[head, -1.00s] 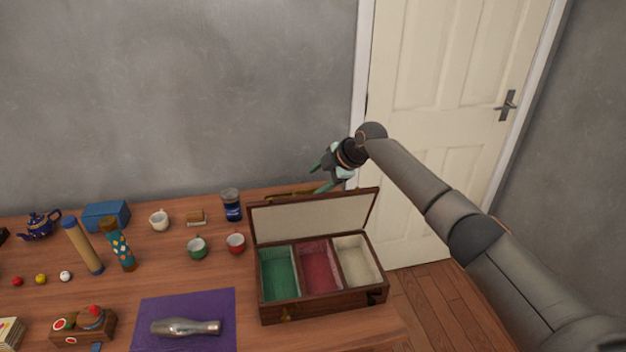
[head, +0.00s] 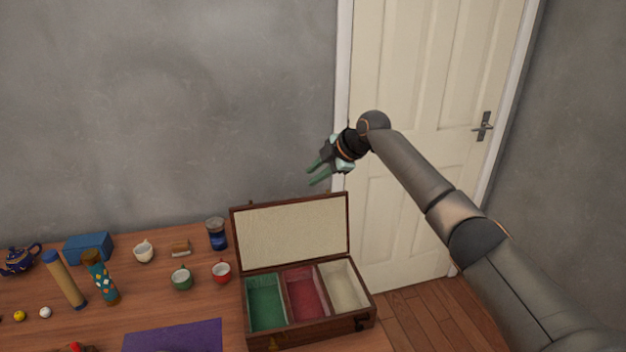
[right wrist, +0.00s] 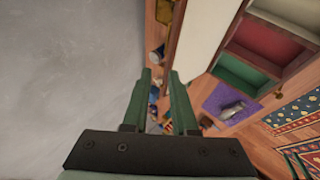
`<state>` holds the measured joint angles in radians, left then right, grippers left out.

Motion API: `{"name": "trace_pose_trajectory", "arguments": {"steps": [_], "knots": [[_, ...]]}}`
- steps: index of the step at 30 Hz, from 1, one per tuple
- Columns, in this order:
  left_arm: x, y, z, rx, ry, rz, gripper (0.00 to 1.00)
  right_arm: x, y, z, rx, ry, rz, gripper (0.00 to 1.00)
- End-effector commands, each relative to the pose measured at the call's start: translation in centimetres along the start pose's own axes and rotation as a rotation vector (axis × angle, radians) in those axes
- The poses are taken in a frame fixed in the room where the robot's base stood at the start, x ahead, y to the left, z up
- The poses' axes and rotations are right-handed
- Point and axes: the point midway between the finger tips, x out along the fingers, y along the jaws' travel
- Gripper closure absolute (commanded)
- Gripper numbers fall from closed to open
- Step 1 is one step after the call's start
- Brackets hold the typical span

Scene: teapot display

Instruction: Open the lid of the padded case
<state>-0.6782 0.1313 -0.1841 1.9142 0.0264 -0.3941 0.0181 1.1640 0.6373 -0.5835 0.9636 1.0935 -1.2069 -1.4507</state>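The padded case (head: 310,332) is a wooden box at the right end of the table, with green, red and cream lined compartments. Its cream-padded lid (head: 292,231) stands raised at the back edge, inner face toward the head camera. In the right wrist view the case (right wrist: 287,73) shows at upper right, with the lid (right wrist: 200,35) beside it. My right gripper (head: 311,176) is above the lid's top edge, apart from it. Its fingers (right wrist: 158,75) are spread with nothing held between them. My left gripper is not in view.
A blue jar (head: 217,234), a red cup (head: 221,271) and a green cup (head: 181,278) stand left of the case. A purple mat (head: 172,338) lies in front. A grey wall (head: 170,90) and a door (head: 420,70) are behind.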

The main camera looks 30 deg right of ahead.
Motion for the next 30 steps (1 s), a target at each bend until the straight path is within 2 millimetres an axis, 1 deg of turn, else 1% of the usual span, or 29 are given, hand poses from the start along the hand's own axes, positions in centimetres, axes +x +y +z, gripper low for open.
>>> {"name": "trace_pose_trajectory", "arguments": {"steps": [4, 22, 26, 29, 30], "knots": [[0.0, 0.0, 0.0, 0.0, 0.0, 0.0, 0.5, -0.5, 0.3, 0.0, 0.001, 0.001, 0.001, 0.74], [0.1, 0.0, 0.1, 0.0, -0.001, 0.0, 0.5, -0.7, 0.2, 0.1, 0.001, 0.001, -0.001, 0.74], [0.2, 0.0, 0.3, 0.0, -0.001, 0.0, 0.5, -1.9, 0.2, 0.2, 0.001, 0.0, 0.001, 0.74], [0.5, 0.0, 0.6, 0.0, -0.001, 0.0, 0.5, -3.6, 0.2, 0.2, 0.0, -0.002, 0.003, 0.74], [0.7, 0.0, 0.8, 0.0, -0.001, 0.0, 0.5, -4.5, 0.2, 0.2, -0.001, -0.001, 0.004, 0.74]]}}
